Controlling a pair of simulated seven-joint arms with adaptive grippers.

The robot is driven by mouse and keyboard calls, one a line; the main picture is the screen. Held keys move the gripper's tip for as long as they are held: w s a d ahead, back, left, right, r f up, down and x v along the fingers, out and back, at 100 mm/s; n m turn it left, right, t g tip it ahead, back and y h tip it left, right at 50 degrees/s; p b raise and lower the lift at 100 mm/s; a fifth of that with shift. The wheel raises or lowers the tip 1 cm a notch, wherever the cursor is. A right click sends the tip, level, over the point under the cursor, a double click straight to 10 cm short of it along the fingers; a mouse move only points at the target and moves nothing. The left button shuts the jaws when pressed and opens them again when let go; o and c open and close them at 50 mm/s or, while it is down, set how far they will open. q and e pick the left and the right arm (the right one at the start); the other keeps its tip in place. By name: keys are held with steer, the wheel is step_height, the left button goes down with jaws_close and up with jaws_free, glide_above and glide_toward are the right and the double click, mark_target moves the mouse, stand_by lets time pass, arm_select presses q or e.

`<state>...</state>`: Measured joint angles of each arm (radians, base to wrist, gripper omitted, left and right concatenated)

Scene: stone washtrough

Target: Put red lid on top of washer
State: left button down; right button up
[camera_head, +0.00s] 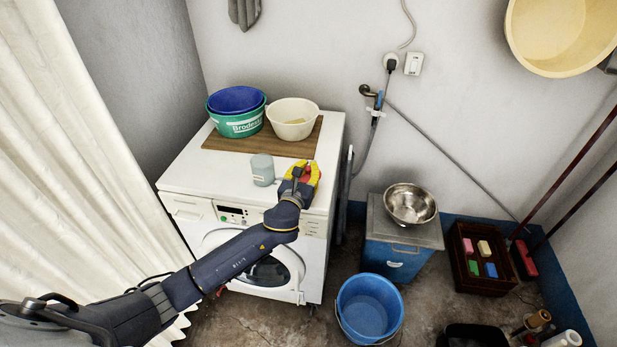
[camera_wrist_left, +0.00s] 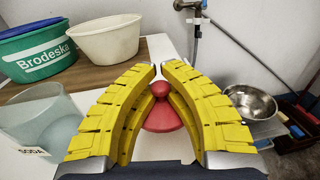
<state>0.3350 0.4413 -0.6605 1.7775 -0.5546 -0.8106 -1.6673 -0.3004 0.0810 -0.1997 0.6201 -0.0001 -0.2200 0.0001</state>
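The red lid (camera_wrist_left: 163,118) has a round knob and shows between my left gripper's yellow fingers in the left wrist view. My left gripper (camera_head: 303,170) is over the front right part of the white washer's top (camera_head: 190,168). In the wrist view the left gripper (camera_wrist_left: 161,78) has its fingertips drawn in close on both sides of the knob, and it appears shut on it. In the head view the lid is mostly hidden by the gripper. I cannot tell whether the lid touches the washer. My right gripper is not in view.
A pale jar marked SODA (camera_head: 263,171) stands left of the gripper. Behind are a wooden board (camera_head: 225,143), a green tub (camera_head: 236,124) and a cream bowl (camera_head: 292,120). A steel bowl (camera_head: 410,204) stands on a blue box to the right. A blue bucket (camera_head: 369,308) is on the floor.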

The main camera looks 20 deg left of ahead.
mark_target(309, 175)
arm_select(q)
steer(key=shift+f, duration=1.95)
steer(key=c, duration=1.6)
jaws_free()
steer(key=shift+f, duration=0.15)
steer(key=s, duration=1.2)
steer(key=shift+a+r, duration=0.15)
steer(key=shift+r, duration=0.1)
